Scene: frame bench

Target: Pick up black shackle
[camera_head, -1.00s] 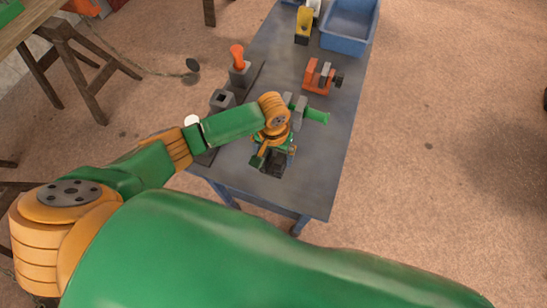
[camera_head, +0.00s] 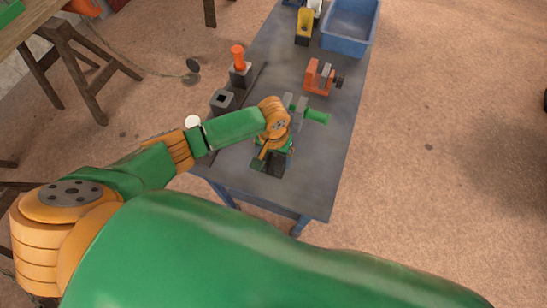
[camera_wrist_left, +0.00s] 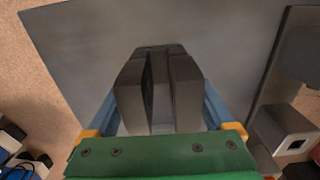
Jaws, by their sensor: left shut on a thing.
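My left gripper (camera_wrist_left: 159,62) is shut in the left wrist view, pointing at the grey bench top. A narrow dark piece (camera_wrist_left: 160,90) sits between its two dark fingers; it is probably the black shackle, but its shape is mostly hidden. In the head view my left gripper (camera_head: 268,165) is over the near end of the bench, below my orange and green wrist. No shackle can be made out clearly there. My right gripper is not in view.
The blue-grey bench (camera_head: 320,180) also holds a green-handled clamp (camera_head: 316,116), an orange vise (camera_head: 319,77), an orange-handled tool in a holder (camera_head: 238,62), a grey socket block (camera_head: 223,101), a yellow item (camera_head: 304,25) and a blue bin (camera_head: 347,38). The near right bench top is clear.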

